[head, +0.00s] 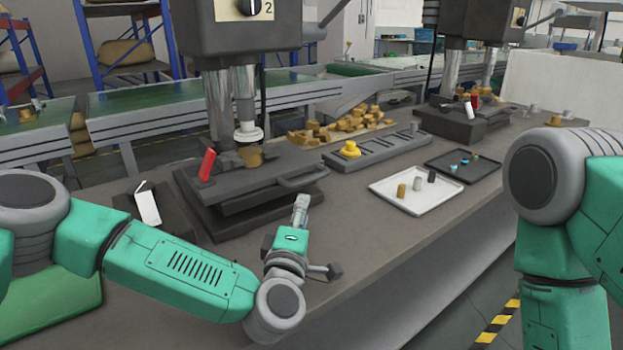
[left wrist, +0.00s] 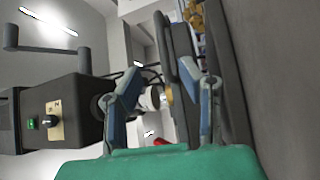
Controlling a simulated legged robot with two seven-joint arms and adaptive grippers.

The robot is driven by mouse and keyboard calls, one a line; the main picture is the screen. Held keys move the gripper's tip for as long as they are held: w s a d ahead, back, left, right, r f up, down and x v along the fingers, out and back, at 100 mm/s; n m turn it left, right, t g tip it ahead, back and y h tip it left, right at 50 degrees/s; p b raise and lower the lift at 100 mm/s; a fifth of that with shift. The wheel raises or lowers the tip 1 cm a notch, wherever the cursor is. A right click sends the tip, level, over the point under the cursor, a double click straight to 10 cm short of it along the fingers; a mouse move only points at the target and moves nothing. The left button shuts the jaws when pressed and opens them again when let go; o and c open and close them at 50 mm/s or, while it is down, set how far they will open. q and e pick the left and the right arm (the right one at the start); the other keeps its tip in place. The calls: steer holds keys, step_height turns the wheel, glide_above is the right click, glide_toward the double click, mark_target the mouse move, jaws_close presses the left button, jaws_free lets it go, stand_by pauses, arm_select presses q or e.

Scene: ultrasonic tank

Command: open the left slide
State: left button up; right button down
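The left press (head: 240,100) has a dark slide (head: 240,197) at its base, with a dark bar handle (head: 302,181) sticking out at the front right. A gold-coloured part (head: 249,155) sits under the press's ram. My left gripper (head: 301,208) is just in front of the handle, low over the bench. In the left wrist view my left gripper (left wrist: 165,100) has its two fingers spread, and the dark handle (left wrist: 163,45) shows beyond and between them. I cannot tell whether a finger touches it. My right gripper is out of view; only my right arm shows.
A dark box with a white panel (head: 148,207) stands left of the press. A dark slotted rack (head: 378,152), a white tray (head: 416,190) with small cylinders and a black tray (head: 462,167) lie to the right. A second press (head: 465,95) stands farther back.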

mark_target(308, 181)
arm_select(q)
steer(key=b+x, duration=0.1)
steer(key=x, duration=1)
steer(key=shift+w+a+f, duration=0.1)
steer(key=shift+w+f, duration=0.05)
steer(key=shift+a, duration=0.2)
jaws_close()
